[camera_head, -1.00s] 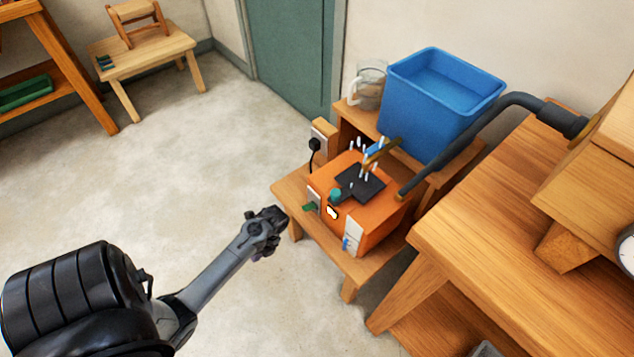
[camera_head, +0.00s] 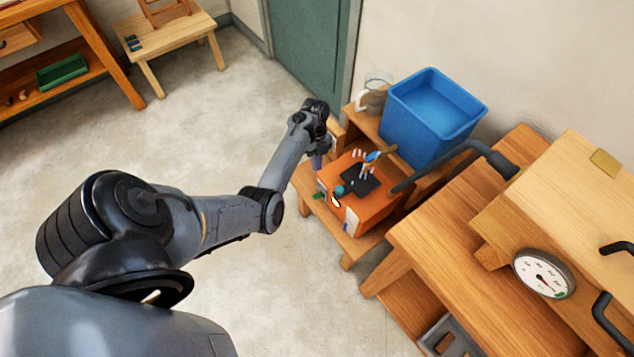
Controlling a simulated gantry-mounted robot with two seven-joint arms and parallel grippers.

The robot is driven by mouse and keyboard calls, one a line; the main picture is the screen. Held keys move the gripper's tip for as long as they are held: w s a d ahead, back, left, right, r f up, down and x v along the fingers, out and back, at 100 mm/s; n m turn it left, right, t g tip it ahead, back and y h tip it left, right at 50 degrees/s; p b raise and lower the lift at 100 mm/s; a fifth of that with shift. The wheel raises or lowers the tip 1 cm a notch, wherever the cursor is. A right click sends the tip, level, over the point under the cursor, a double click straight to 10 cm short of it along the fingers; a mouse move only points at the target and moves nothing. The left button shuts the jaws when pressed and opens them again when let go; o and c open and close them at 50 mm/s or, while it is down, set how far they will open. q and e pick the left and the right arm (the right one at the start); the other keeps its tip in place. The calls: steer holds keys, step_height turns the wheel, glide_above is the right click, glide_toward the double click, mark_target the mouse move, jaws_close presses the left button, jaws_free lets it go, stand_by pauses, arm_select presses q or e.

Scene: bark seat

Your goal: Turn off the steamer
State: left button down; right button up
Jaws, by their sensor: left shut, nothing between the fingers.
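The steamer is an orange box (camera_head: 376,209) on a low wooden stand, with a dark plate on top and small controls on its front side. A dark grey hose (camera_head: 440,168) runs from near it to the wooden box on the bench at right. My left gripper (camera_head: 318,160) is shut and empty, at the steamer's left rear side, by the power outlet post. The gripper and wrist hide most of the outlet post and its plug. I cannot tell whether the fingers touch anything. My right gripper is not in view.
A blue tub (camera_head: 432,118) and a glass jug (camera_head: 372,97) stand behind the steamer. A wooden bench (camera_head: 440,235) with a box and a round gauge (camera_head: 543,273) is at right. A small wooden table (camera_head: 180,42) is at the upper left. The floor between is clear.

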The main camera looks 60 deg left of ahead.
arm_select(q)
steer(key=shift+w+r, duration=0.6)
steer(key=shift+r, duration=0.25)
steer(key=shift+d, duration=0.1)
steer(key=b, duration=0.4)
glide_toward(317, 197)
steer(key=x, duration=0.5)
steer(key=shift+w, duration=0.1)
steer(key=shift+s+f, duration=0.25)
steer(key=shift+f, duration=0.25)
